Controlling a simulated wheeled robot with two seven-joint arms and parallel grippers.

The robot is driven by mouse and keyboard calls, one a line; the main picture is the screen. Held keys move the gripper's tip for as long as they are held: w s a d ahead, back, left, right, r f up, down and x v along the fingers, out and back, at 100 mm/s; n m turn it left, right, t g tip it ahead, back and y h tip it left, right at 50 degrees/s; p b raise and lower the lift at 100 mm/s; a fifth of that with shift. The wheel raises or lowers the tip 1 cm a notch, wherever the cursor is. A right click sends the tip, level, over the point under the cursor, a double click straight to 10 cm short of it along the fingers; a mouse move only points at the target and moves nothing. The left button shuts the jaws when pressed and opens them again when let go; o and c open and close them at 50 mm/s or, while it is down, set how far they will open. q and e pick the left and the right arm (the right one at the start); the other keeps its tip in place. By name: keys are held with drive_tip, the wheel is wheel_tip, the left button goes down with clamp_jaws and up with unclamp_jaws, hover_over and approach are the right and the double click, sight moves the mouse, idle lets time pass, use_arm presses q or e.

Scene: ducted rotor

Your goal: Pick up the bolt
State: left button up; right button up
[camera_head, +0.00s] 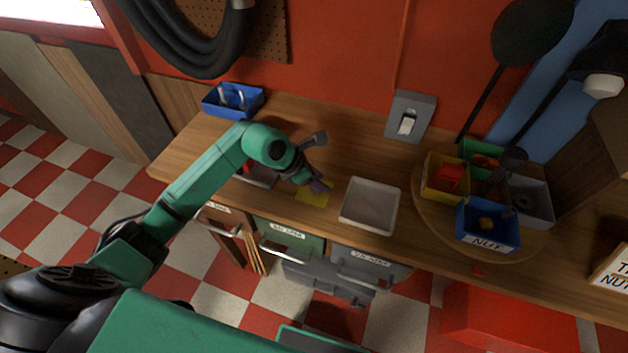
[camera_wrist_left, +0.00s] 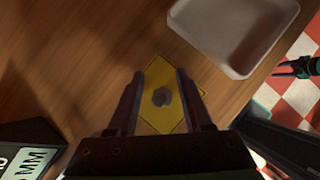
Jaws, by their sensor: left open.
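A small grey bolt (camera_wrist_left: 162,97) stands or lies on a yellow square (camera_wrist_left: 158,122) on the wooden bench in the left wrist view; its exact pose is hard to tell. My left gripper (camera_wrist_left: 161,74) is open, with one finger on each side of the bolt and a gap to both. In the head view the left gripper (camera_head: 318,186) is over the yellow square (camera_head: 313,196) and hides the bolt. My right gripper is not seen in the head view.
A white tray (camera_head: 370,206) is just right of the yellow square. A round turntable (camera_head: 440,229) with several coloured bins, one labelled NUT (camera_head: 488,241), stands further right. A blue bin (camera_head: 233,112) is at the back left. A dark labelled box (camera_wrist_left: 28,150) is close by the gripper.

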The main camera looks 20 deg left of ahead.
use_arm(q)
drive_tip(key=shift+d, duration=0.15)
clamp_jaws()
